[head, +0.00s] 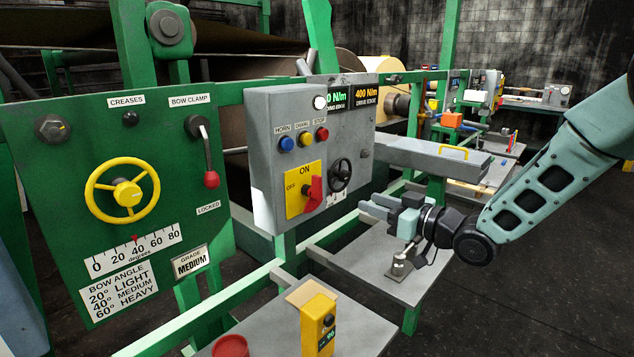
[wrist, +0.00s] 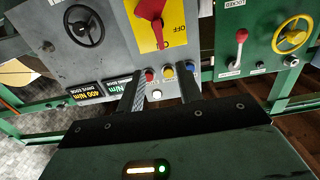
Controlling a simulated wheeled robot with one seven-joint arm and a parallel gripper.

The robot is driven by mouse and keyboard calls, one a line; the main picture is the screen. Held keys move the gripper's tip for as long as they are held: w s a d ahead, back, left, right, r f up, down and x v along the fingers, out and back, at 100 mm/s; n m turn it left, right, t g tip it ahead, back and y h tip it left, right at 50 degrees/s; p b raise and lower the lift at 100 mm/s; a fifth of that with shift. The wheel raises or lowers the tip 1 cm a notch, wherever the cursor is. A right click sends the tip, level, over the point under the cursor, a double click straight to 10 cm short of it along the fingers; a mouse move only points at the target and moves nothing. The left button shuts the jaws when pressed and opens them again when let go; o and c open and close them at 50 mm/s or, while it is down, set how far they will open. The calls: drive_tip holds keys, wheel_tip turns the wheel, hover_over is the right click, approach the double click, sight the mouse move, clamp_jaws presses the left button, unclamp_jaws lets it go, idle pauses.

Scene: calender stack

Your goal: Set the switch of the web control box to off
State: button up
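The grey web control box (head: 262,135) hangs on the green frame in the middle of the head view. Its yellow switch plate (head: 293,203) is marked ON at the top and OFF at the left. The red switch handle (head: 313,194) points up towards ON. In the wrist view, which is upside down, the red handle (wrist: 152,12) points down the picture, away from OFF. My gripper (head: 367,204) is right of the box, pointing at it and apart from the switch. In the wrist view my gripper (wrist: 163,75) has its fingers apart with nothing held between them.
Blue, yellow and red buttons (head: 303,138) and a black handwheel (head: 340,174) sit near the switch. A green panel with a yellow wheel (head: 122,191) stands left. A grey shelf (head: 370,260) and a yellow device (head: 318,325) are below.

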sight(321, 183)
drive_tip(key=p+x, duration=0.2)
drive_tip(key=x, duration=0.6)
drive_tip(key=p+x, duration=0.2)
drive_tip(key=x, duration=0.7)
drive_tip(key=shift+w+a+r, duration=0.1)
drive_tip(key=shift+r, duration=0.15)
clamp_jaws()
